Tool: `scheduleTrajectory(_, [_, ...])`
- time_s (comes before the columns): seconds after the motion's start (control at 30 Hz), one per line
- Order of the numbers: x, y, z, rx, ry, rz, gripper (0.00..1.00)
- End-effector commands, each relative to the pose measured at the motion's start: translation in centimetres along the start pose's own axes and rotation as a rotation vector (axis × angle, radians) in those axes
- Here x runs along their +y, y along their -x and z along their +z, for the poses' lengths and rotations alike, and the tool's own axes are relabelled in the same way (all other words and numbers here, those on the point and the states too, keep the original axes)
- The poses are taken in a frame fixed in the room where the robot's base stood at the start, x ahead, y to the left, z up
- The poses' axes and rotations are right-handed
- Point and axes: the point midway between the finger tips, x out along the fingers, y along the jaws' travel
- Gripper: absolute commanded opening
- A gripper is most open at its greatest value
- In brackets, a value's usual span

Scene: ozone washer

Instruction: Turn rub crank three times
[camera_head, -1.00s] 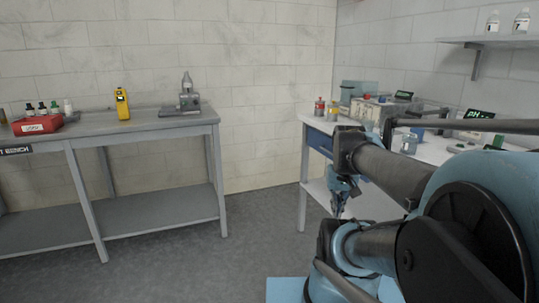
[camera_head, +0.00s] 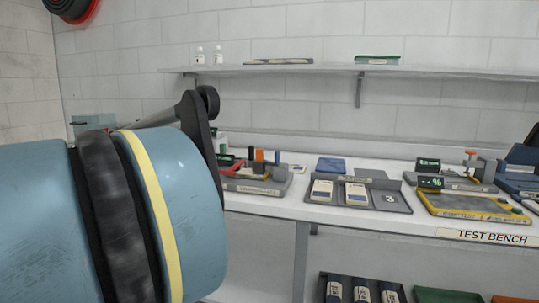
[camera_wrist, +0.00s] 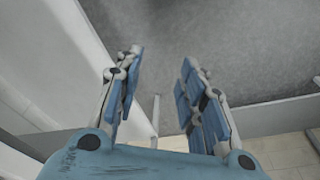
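In the wrist view my gripper (camera_wrist: 162,58) is open, with its two blue-padded fingers apart and nothing between them. It points down toward bare grey floor, away from the bench top. The head view does not show my gripper; my own arm link fills the left side there. A small device with an orange-topped knob (camera_head: 470,153) stands at the right of the bench; I cannot tell whether it is the rub crank. A yellow-framed tray (camera_head: 470,206) lies in front of it. No crank handle is clear in either view.
The test bench (camera_head: 265,206) runs along the wall. It holds a grey tray (camera_head: 390,199) with white labelled cards and a rack (camera_head: 262,185) with upright coloured pieces. A wall shelf (camera_head: 420,73) is above. Bins (camera_head: 447,296) sit below. My arm link hides the bench's left part.

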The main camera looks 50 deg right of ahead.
Motion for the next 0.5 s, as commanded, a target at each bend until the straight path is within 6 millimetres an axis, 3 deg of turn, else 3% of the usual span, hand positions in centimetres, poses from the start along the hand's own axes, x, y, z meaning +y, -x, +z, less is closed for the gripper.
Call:
scheduleTrajectory(0.2, [4.4, 5.1, -4.4, -0.02, -0.16, 0.026, 0.36])
scheduleTrajectory(0.5, [12.0, 11.6, -8.8, -0.047, -0.37, 0.055, 0.36])
